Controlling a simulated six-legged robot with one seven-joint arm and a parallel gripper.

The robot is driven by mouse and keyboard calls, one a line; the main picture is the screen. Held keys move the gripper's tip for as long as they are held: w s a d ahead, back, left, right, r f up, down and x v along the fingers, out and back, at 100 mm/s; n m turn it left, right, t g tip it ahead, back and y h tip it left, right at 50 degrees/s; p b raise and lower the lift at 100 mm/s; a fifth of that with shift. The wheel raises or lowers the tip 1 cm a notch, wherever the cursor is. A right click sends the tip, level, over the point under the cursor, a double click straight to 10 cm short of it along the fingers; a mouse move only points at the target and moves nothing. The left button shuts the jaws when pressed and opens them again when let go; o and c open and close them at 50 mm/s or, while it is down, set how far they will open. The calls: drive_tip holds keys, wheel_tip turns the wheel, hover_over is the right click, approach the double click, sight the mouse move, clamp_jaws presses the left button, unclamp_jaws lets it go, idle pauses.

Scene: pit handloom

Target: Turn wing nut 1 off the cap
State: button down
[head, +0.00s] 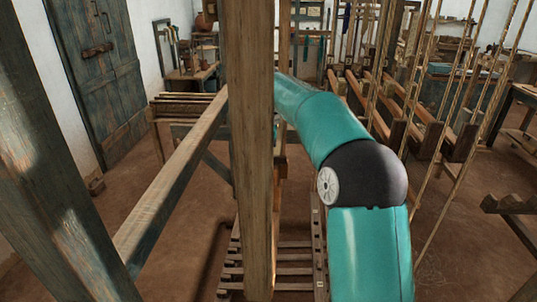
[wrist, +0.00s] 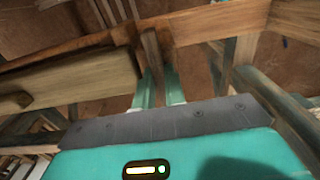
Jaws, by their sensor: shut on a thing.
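In the wrist view, my gripper (wrist: 158,82) shows its two pale green fingers close together. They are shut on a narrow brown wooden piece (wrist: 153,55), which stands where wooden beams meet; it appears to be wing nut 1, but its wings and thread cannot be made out. A thick pale wooden beam (wrist: 85,78) runs to the left of the fingers; I cannot tell whether it is the cap. In the head view, my gripper is hidden behind the wooden post and my own arm.
A tall loom post (head: 250,150) stands close in front, left of my arm. A slanting rail (head: 175,175) runs to its left. Hanging cords (head: 470,120) and loom bars are at the right. A slatted wooden frame (head: 285,265) lies low on the earth floor. The left floor is open.

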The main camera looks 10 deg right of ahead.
drive_tip(key=shift+r, duration=0.1)
drive_tip(key=c, duration=1.5)
unclamp_jaws()
drive_tip(key=shift+o, duration=0.2)
wheel_tip(320, 180, up, 14)
